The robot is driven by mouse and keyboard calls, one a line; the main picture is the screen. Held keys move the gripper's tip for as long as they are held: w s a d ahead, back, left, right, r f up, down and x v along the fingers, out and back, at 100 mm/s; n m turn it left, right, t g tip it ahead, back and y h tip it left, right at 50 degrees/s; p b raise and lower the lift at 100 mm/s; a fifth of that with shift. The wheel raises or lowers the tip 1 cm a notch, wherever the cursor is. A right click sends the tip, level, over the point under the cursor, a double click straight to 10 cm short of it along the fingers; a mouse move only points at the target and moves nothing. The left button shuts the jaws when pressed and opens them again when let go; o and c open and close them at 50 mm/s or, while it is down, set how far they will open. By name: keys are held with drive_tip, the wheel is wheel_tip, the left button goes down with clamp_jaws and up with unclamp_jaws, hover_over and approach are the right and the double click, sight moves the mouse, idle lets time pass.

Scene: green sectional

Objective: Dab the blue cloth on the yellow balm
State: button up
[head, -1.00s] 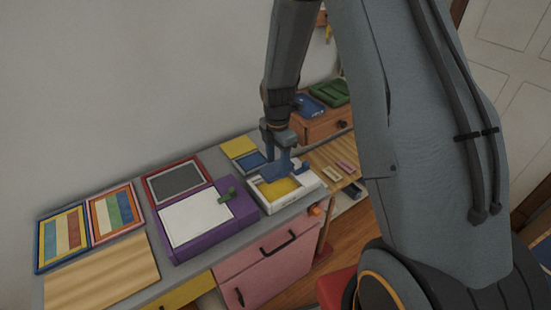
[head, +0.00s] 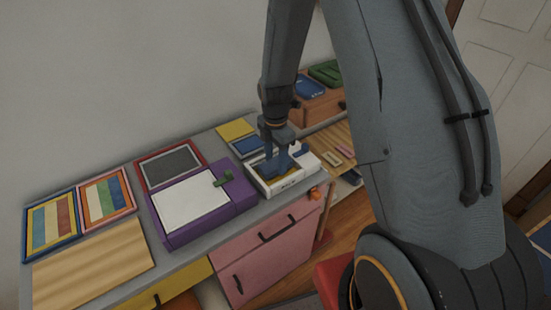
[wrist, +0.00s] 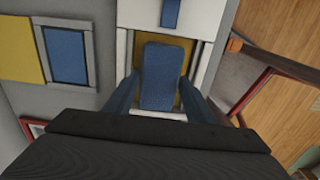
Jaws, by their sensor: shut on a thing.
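My gripper (head: 283,148) points down over a white tray (head: 283,190) on the grey counter. It is shut on the blue cloth, which shows between the fingers in the wrist view (wrist: 162,75). The cloth is over the yellow balm (wrist: 192,58) inside the tray and hides most of it. Only narrow strips of balm show around the cloth. I cannot tell whether the cloth touches the balm or hangs just above it.
A small blue block (wrist: 171,14) lies on the tray's far part. Left of the tray are a purple box (head: 245,190) with a green handle, a yellow square (head: 235,130) and a framed blue panel (head: 246,146). An orange thing (head: 314,194) is at the counter's front edge.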

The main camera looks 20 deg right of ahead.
sight(276, 163)
drive_tip(key=shift+f, duration=0.5)
idle(0.9)
drive_tip(key=shift+r, duration=0.15)
idle(0.6)
drive_tip(key=shift+r+p, duration=2.15)
drive_tip(key=shift+r, duration=1.25)
